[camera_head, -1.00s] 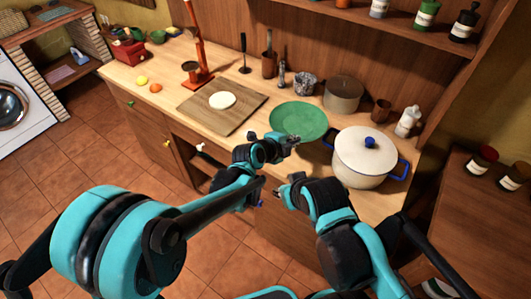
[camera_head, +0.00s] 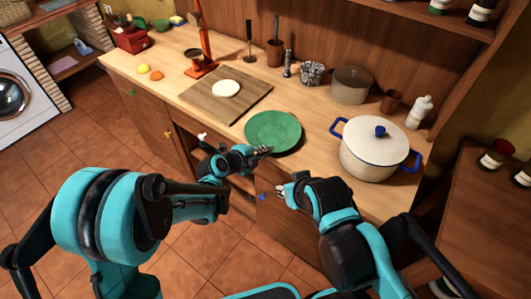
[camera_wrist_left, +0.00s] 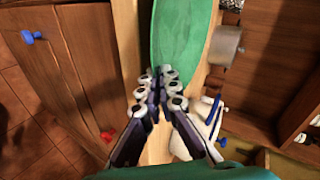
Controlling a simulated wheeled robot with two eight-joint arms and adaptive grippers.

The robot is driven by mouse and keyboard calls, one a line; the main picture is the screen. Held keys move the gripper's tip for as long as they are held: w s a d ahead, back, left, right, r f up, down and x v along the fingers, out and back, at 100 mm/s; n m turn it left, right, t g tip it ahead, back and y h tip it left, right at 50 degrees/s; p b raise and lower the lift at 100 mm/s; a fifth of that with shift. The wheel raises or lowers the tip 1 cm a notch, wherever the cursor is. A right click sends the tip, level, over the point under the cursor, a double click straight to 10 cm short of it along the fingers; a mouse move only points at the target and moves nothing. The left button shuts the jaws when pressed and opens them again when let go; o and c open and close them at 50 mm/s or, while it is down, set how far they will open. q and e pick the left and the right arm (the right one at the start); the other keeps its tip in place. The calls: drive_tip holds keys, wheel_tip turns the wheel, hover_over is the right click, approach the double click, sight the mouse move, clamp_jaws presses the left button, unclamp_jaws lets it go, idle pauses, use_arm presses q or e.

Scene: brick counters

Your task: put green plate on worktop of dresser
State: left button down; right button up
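The green plate (camera_head: 273,132) is over the front part of the dresser's wooden worktop (camera_head: 317,122), between the cutting board and the white pot. Whether it rests on the wood or hangs just above it is hard to tell. My left gripper (camera_head: 264,151) is at the plate's near edge. In the left wrist view its fingertips (camera_wrist_left: 158,78) are close together on the rim of the plate (camera_wrist_left: 180,35), so it looks shut on it. My right gripper (camera_head: 280,190) is in front of the dresser, apart from the plate; its finger opening is unclear.
A white pot with blue handles (camera_head: 375,148) stands right of the plate. A cutting board (camera_head: 195,98) with a white round item (camera_head: 226,88) lies to the left. A grey pot (camera_head: 351,86), a brown cup (camera_head: 391,102) and a white bottle (camera_head: 419,112) stand behind.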

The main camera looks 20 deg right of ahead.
use_arm(q)
drive_tip(key=shift+r, duration=0.1)
drive_tip(key=c, duration=2)
unclamp_jaws()
drive_tip(key=p+v, duration=0.3)
drive_tip(key=v, duration=0.9)
drive_tip(key=shift+a, duration=0.1)
